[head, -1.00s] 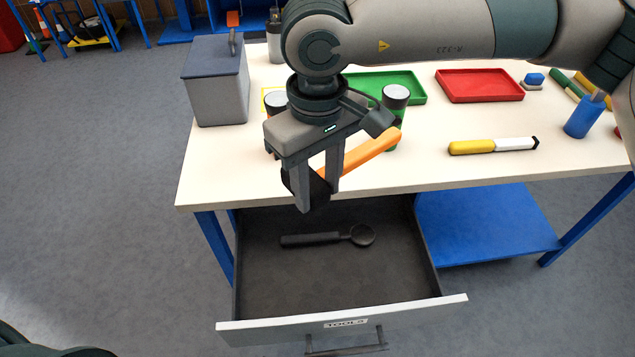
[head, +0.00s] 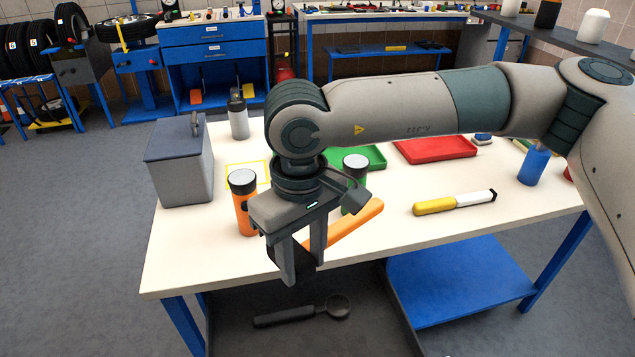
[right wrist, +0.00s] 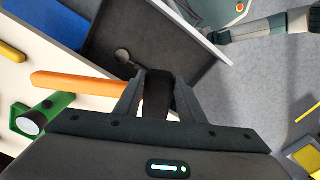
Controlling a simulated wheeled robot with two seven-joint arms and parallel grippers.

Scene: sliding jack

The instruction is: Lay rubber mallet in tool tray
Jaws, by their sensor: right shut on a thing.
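The rubber mallet has an orange handle (head: 352,224) and a black head. My right gripper (head: 300,268) is shut on the black head (right wrist: 158,95), and the handle sticks out sideways over the bench top. The gripper hangs near the bench's front edge, above an open dark drawer (head: 228,335). The drawer also shows in the right wrist view (right wrist: 190,35), below the gripper. A black round-ended tool (head: 300,312) lies in it. A green tray (head: 372,157) and a red tray (head: 435,150) stand farther back. My left gripper is out of view.
An orange flashlight (head: 243,215) stands just left of my right gripper, and a green one (head: 355,170) stands behind it. A grey box (head: 182,175) is at the left. A yellow-and-white tool (head: 455,203) and a blue cup (head: 535,165) are at the right.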

